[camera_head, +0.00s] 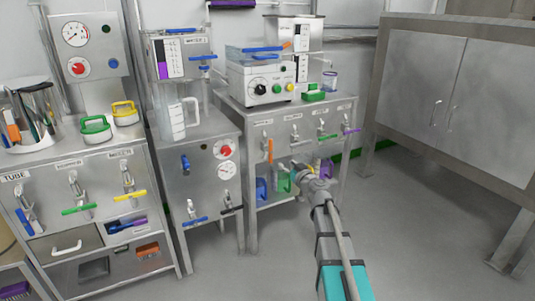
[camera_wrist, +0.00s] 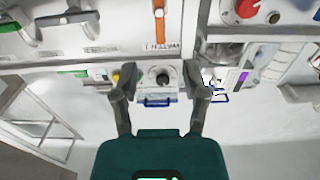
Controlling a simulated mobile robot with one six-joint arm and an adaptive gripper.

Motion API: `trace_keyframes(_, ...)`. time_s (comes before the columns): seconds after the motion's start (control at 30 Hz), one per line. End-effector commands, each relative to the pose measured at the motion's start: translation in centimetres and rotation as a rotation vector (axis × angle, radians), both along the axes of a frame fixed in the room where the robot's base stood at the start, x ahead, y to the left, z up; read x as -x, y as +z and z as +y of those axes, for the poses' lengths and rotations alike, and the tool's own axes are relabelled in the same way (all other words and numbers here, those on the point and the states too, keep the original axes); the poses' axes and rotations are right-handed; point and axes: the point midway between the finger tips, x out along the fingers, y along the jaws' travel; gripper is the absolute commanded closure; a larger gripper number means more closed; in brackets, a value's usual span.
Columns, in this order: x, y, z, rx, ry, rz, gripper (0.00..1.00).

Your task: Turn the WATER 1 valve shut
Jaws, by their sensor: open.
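A metal tank with a gauge and a label that seems to read WATER (camera_head: 190,40) stands at the back centre in the head view. A blue valve handle (camera_head: 204,57) sits on its right side; I cannot read the label's number. My gripper (camera_head: 300,170) is open and empty, well to the right of and lower than that handle, in front of the right steel cabinet. In the wrist view my gripper (camera_wrist: 163,92) has its two fingers spread apart, with nothing between them but the background. I cannot pick out the WATER valve for certain in the wrist view.
The right cabinet has a row of valves, including an orange handle (camera_head: 270,151) and a purple handle (camera_head: 351,130). The orange handle (camera_wrist: 159,22) also shows in the wrist view. A clear jug (camera_head: 177,122) stands on the middle cabinet. A large cupboard (camera_head: 440,95) stands at right. The grey floor (camera_head: 420,240) is clear.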

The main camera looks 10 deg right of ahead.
Motion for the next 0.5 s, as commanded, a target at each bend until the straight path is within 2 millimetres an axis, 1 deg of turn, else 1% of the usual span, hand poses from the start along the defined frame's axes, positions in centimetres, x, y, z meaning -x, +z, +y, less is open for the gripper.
trace_keyframes(0.27,-0.1,0.0,0.0,0.0,0.001,0.0,0.42)
trace_keyframes(0.37,-0.5,0.0,0.1,-0.001,0.001,0.001,0.42)
trace_keyframes(0.5,-1.5,0.0,0.4,-0.001,0.002,0.001,0.42)
